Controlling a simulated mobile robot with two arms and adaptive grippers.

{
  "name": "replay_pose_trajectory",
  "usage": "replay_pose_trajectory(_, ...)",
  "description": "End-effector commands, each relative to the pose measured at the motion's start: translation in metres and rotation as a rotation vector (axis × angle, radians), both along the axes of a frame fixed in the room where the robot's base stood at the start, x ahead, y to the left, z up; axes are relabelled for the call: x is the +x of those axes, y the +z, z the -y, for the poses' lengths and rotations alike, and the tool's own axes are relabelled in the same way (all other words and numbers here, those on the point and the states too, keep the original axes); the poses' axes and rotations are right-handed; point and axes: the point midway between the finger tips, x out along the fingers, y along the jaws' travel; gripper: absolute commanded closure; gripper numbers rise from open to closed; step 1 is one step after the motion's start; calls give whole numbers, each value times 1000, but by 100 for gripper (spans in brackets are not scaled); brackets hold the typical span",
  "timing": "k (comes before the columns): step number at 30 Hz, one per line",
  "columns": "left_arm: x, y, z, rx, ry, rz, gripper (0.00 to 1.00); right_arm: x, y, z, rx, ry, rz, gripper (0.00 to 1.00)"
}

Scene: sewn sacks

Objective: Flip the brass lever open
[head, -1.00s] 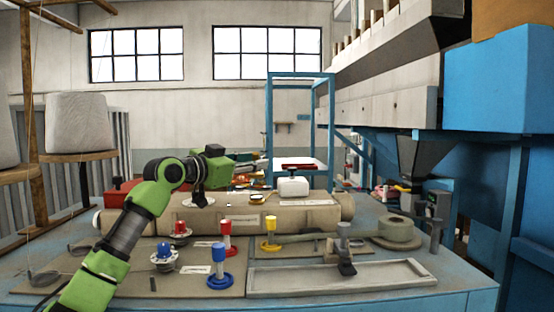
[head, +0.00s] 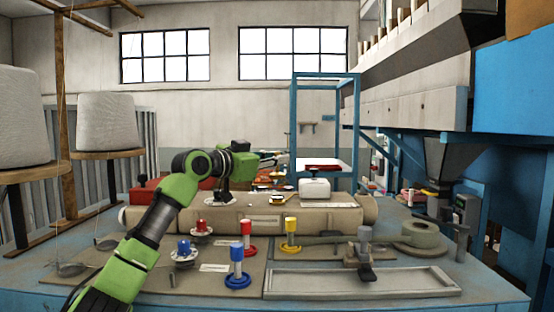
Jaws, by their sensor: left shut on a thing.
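My left gripper (head: 275,160) reaches in over the long beige housing (head: 155,216) at the back of the bench. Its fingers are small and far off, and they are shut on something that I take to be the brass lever. A small brass-coloured piece (head: 278,173) shows just under the fingers. The lever's shape and angle cannot be made out at this distance. My right gripper is not in view.
Red (head: 247,236), blue (head: 237,262) and yellow (head: 291,233) posts stand in front of the housing. A white box with a handle (head: 314,188) sits to the right on it. A shallow grey tray (head: 360,283) lies at the front right.

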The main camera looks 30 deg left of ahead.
Motion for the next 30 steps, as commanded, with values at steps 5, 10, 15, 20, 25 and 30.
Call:
replay_pose_trajectory(5,6,6,-2,-70,-1,-131,100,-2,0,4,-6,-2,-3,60)
replay_pose_trajectory(10,9,6,-4,-123,1,-240,100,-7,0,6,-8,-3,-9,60)
replay_pose_trajectory(15,10,5,-4,-142,-1,-288,100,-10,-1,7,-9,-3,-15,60)
replay_pose_trajectory(20,10,5,-5,-144,0,-293,100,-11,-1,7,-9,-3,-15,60)
replay_pose_trajectory(25,10,5,-5,-144,0,-291,85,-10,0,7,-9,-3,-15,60)
replay_pose_trajectory(30,10,4,-5,-144,0,-293,70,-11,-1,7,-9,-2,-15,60)
